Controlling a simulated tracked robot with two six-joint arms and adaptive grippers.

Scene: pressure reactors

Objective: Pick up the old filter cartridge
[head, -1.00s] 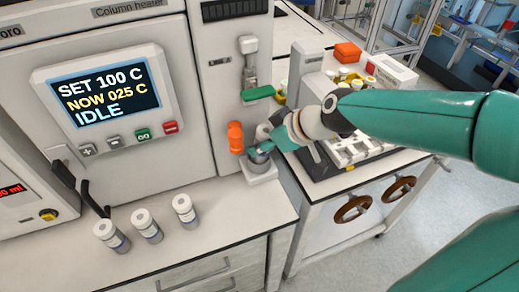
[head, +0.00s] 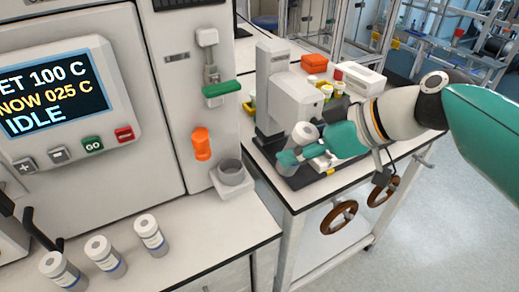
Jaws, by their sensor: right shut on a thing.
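My right gripper (head: 297,154) is shut on a pale grey-white cylinder with a lighter top, which looks like the old filter cartridge (head: 304,134). It holds the cartridge roughly upright, to the right of the column heater and, in the picture, in front of the equipment on the side table. The grey round cup (head: 231,174) on the white block at the bench's right end is open at the top, and I see nothing in it. The fingers partly cover the cartridge's lower part. My left gripper is not in view.
Three white capped vials (head: 150,236) stand on the front bench. A green lever (head: 220,90) and an orange part (head: 201,144) are on the cabinet near the cup. The side table holds a grey-white instrument (head: 288,92) and an orange box (head: 315,63); brown handwheels (head: 339,217) hang below its edge.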

